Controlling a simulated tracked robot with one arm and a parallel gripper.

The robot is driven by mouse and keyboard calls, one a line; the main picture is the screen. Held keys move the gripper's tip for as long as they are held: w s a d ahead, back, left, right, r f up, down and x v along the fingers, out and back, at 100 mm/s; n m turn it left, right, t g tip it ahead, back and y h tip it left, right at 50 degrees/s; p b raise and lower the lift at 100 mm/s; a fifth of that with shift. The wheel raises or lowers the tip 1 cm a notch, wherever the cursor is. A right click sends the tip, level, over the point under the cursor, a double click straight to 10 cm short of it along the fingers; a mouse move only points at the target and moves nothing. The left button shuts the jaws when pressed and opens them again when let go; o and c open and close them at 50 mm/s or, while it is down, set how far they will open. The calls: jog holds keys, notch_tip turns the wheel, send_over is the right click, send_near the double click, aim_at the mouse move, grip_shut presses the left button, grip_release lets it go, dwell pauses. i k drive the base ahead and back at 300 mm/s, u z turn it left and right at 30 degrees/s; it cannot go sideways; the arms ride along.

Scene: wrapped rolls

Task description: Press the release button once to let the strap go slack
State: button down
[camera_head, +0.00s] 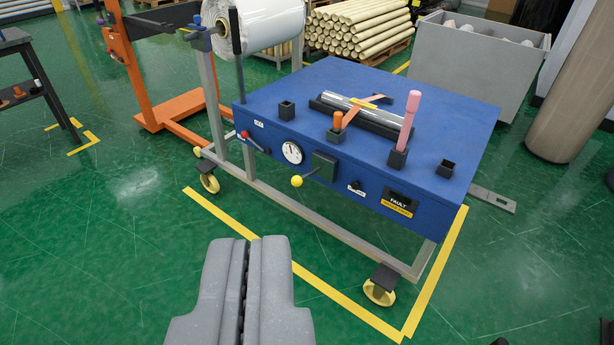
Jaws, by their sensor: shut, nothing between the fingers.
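The blue bench (325,80) stands ahead, with a wrapped roll (352,110) in a dark cradle on its top. An orange strap (370,103) crosses the roll. On the bench front are a red-tipped lever (246,135), a round gauge (292,152), a dark box with a yellow-ball handle (297,181), a small black button or knob (355,185) with a small label, and a display reading FAULT (399,200). I cannot tell for sure which one is the release button. My gripper (247,244) is shut and empty, low in the view, apart from the bench front.
A castor (381,288) and grey frame rail lie below. Green floor (130,250) is clear at left. A grey bin (470,75) stands behind.

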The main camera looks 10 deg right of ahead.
aim_at(355, 185)
jog(key=u, duration=0.4)
jog(key=i, duration=1.6)
jog(key=z, duration=0.7)
